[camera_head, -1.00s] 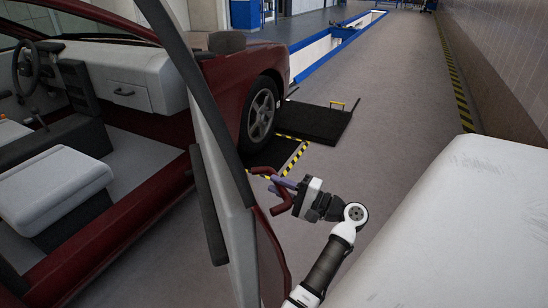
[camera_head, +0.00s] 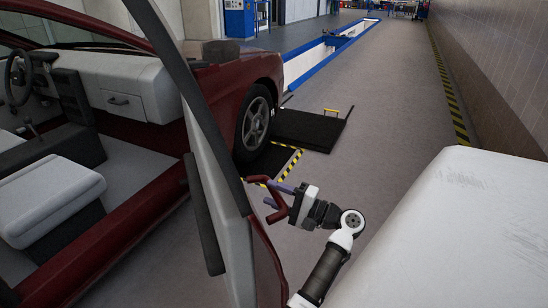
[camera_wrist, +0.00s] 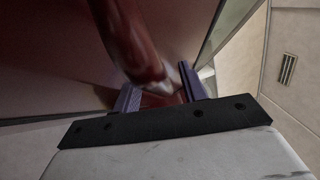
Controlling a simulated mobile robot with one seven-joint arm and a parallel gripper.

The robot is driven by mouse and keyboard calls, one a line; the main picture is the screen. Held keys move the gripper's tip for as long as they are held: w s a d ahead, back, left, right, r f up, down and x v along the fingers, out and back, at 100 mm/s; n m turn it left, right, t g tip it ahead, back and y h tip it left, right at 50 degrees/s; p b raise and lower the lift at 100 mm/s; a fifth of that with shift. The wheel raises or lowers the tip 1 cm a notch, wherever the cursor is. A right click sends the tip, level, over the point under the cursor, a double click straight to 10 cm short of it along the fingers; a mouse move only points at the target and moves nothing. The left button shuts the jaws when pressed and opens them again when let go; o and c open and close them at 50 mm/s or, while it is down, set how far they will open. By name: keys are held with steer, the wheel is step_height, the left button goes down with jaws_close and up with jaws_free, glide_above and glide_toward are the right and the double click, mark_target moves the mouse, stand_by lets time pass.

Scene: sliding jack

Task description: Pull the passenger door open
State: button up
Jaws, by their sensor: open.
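The passenger door (camera_head: 222,225) of the dark red car stands wide open, seen nearly edge-on in the head view. Its red handle (camera_head: 279,202) sticks out from the outer side. My gripper (camera_head: 277,196) is at the handle, its purple fingers reaching around it from the right. In the wrist view the red handle (camera_wrist: 138,45) passes between the two open fingers (camera_wrist: 160,85), which are apart. Whether a finger touches the handle is not clear.
The car interior with a grey seat (camera_head: 45,200) and steering wheel (camera_head: 20,75) lies left of the door. A black ramp plate (camera_head: 308,130) lies ahead near the front wheel (camera_head: 254,125). Grey floor (camera_head: 385,120) is clear ahead, with a wall at right.

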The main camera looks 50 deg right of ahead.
steer(key=b+v, duration=0.1)
steer(key=v, duration=1.2)
steer(key=shift+s+b, duration=0.2)
steer(key=shift+b, duration=0.15)
